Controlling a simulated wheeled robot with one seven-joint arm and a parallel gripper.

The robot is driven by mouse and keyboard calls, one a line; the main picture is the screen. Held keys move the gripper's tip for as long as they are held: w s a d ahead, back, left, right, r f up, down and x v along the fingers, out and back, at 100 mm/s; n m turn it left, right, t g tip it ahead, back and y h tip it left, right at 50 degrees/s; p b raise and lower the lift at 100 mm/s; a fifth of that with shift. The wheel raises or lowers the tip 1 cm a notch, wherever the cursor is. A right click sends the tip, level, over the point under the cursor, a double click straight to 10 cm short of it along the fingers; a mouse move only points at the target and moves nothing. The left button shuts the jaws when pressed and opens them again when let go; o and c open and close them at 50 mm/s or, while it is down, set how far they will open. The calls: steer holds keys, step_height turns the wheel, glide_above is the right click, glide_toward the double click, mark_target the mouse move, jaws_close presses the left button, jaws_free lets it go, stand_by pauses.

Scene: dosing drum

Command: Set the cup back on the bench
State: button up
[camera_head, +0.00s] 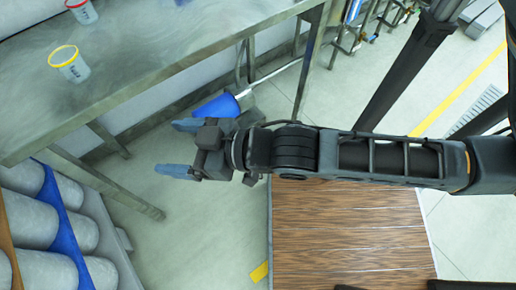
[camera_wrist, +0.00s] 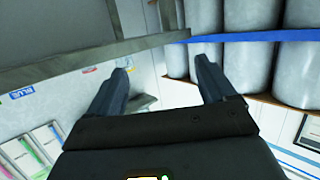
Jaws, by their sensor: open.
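My gripper (camera_head: 178,148) is open and empty, out in front of the bench and to the lower right of both cups. In the wrist view, my gripper (camera_wrist: 162,64) shows two spread fingers with nothing between them. The bench edge (camera_wrist: 60,66) crosses that view at the upper left. No cup shows there.
A blue rounded object (camera_head: 217,107) is just behind my gripper, partly hidden. Large grey cylinders (camera_head: 30,218) lie on a rack with a blue strip at lower left. A wood-grain surface (camera_head: 350,230) lies below my arm. Clear floor (camera_head: 205,225) lies between rack and wood-grain surface.

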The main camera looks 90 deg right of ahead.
steer(key=s+a+r+n+y, duration=0.1)
steer(key=s+a+r, duration=0.1)
steer(key=s, duration=0.5)
steer(key=s+a+r+y, duration=0.1)
steer(key=s+r, duration=0.1)
steer(key=s, duration=0.5)
steer(key=shift+a+r+n+y, duration=0.25)
steer(key=shift+a+n+y, duration=0.05)
steer(key=shift+a+n, duration=0.1)
steer(key=shift+s, duration=0.1)
